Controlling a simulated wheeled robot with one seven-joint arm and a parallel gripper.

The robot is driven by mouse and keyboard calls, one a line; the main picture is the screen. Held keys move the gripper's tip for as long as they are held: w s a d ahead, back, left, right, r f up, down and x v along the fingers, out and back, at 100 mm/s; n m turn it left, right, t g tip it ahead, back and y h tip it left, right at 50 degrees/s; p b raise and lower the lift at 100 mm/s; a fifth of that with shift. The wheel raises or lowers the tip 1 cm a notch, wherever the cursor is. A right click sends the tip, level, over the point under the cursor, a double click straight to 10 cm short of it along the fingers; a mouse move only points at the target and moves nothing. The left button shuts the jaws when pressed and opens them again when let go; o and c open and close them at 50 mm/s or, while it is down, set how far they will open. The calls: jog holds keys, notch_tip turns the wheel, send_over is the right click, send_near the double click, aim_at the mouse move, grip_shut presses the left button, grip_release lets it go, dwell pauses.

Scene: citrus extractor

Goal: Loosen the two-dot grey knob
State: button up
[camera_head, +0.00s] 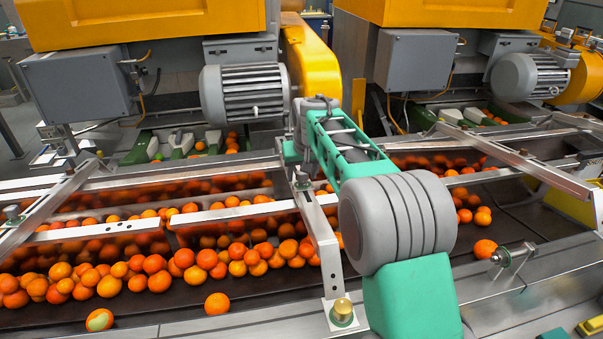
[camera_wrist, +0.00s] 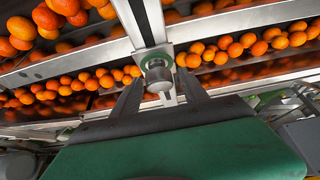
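A pale grey knob (camera_wrist: 158,76) sits on a green-ringed base at the end of a metal bar in the wrist view. My gripper (camera_wrist: 160,84) reaches toward it, with one dark finger on each side. The fingers stand apart, with gaps between them and the knob. In the head view my gripper (camera_head: 299,165) points down at the middle crossbar; a grey knob (camera_head: 301,181) shows at its tip, partly covered. I cannot make out dots on any knob.
A brass knob (camera_head: 342,308) stands at the near end of the middle crossbar (camera_head: 318,240). Other grey knobs are at the left (camera_head: 12,212) and right (camera_head: 501,256). Many oranges (camera_head: 150,265) lie on the conveyor below. Metal rails (camera_head: 240,213) run across; motors (camera_head: 245,93) stand behind.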

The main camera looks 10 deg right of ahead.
grip_shut()
dwell(0.3)
jog(key=shift+r+n+p, duration=0.1)
jog(key=shift+n+p, duration=0.2)
jog(key=shift+n, duration=0.1)
jog(key=n+y+p, duration=0.1)
jog(key=p, duration=0.1)
jog(key=n+y+p, duration=0.1)
jog(key=n+p, duration=0.1)
jog(key=shift+d+r+g+y, duration=0.15)
jog(key=shift+r+g+y, duration=0.05)
jog(key=shift+g+y, duration=0.1)
jog(key=n+y+p, duration=0.1)
jog(key=p, duration=0.2)
jog(key=n+g+y+p, duration=0.1)
jog(key=n+p, duration=0.1)
jog(key=p, duration=0.1)
jog(key=shift+r+n, duration=0.15)
jog(key=shift+n, duration=0.15)
jog(key=n+g+y+p, duration=0.1)
jog(key=n+p, duration=0.1)
jog(key=p, duration=0.4)
jog(key=shift+n, duration=0.4)
jog(key=shift+f+n+g+p, duration=0.4)
jog(key=shift+n+p, duration=0.2)
jog(key=shift+p, duration=0.6)
jog(key=shift+y, duration=0.3)
jog(key=shift+f+p, duration=0.15)
jog(key=shift+p, duration=0.15)
